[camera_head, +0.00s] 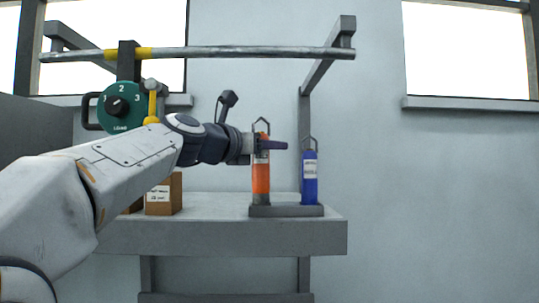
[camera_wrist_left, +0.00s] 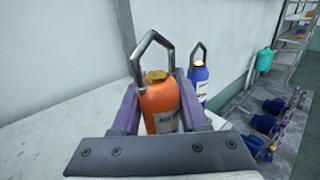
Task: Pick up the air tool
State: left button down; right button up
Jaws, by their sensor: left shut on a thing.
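An orange cylinder tool (camera_head: 261,180) with a metal hanging loop stands upright, its foot at the grey holder (camera_head: 286,211) on the bench. It also shows in the left wrist view (camera_wrist_left: 160,104), with a brass-coloured cap under its loop. My left gripper (camera_head: 272,144) comes in from the left and is shut on the orange tool's upper part; its purple fingers lie on both sides of the body. A similar blue cylinder tool (camera_head: 310,180) stands upright at the holder's right end, apart from the gripper. I cannot tell which cylinder is the air tool. My right gripper is out of view.
The grey bench (camera_head: 220,236) has a cardboard box (camera_head: 163,195) at its left, partly behind my arm. Above hangs a metal rail (camera_head: 240,52) with a green numbered dial unit (camera_head: 119,108). In the wrist view, several blue pump-like units (camera_wrist_left: 265,124) stand at the right.

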pick_arm(q)
jog(key=s+b, duration=0.2)
jog(key=s, duration=1.2)
jog(key=shift+r+b, duration=0.15)
jog(key=shift+b, duration=0.15)
